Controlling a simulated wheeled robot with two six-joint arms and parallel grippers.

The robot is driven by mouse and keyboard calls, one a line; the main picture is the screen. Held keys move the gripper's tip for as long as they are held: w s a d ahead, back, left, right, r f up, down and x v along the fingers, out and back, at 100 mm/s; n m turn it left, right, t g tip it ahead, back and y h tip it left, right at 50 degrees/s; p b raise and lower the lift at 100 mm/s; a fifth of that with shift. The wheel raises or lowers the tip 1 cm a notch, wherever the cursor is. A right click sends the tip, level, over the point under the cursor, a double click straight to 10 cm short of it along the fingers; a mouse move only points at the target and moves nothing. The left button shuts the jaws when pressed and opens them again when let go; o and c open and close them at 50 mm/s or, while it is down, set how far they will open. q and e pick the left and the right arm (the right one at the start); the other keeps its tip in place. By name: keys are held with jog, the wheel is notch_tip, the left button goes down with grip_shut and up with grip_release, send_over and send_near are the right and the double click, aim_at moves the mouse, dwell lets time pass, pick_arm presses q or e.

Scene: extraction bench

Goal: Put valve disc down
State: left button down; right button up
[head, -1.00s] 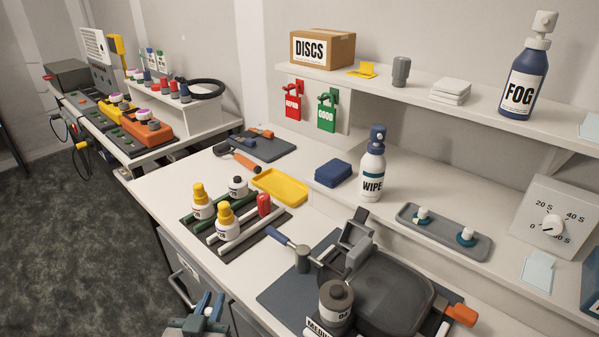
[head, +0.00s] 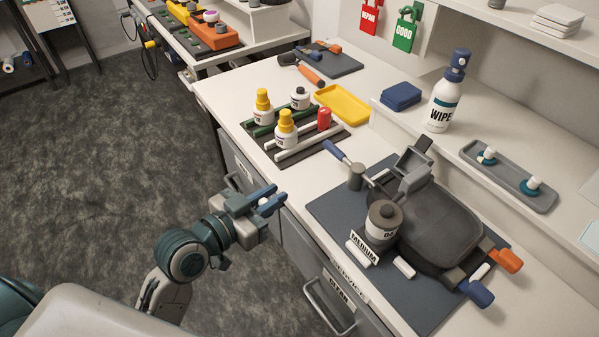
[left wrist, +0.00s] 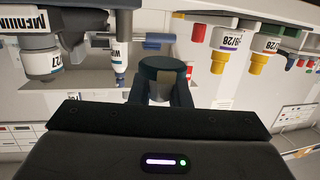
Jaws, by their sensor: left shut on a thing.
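My left gripper (head: 272,198) is in front of the bench's front edge, over the floor side by the drawers. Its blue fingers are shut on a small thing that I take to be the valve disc. In the left wrist view the valve disc (left wrist: 162,70) is a round piece with a dark teal top and a grey-brown side, between the dark fingers. In the head view the fingers mostly hide it. Two small white and teal pieces stand in a grey tray (head: 510,176) on the raised ledge. My right gripper is not in view.
A yellow tray (head: 343,104) lies empty behind a rack of yellow-capped bottles (head: 263,106). A dark pan-like fixture (head: 440,225) and a grey canister (head: 384,222) stand on the dark mat (head: 340,205). A WIPE bottle (head: 446,95) stands near the ledge. Drawer handles (head: 322,308) stick out below.

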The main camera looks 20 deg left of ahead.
pick_arm(q)
jog(key=p, duration=0.4)
send_over(305, 169)
jog(key=s, duration=0.3)
jog(key=shift+w+a+f, duration=0.25)
jog(key=shift+f, duration=0.3)
jog(key=shift+w+d+f, duration=0.1)
jog(key=shift+w, duration=0.45)
jog(key=shift+w+d, duration=0.1)
jog(key=shift+w, duration=0.5)
notch_tip(305, 169, down, 3)
jog(key=shift+w+r+p, duration=0.1)
jog(key=shift+r+p, duration=0.1)
jog(key=shift+p, duration=0.2)
jog(key=shift+f, duration=0.5)
jog(key=c, duration=1.8)
grip_release()
jog(key=shift+f, duration=0.1)
jog(key=o, duration=0.4)
jog(key=shift+o, duration=0.2)
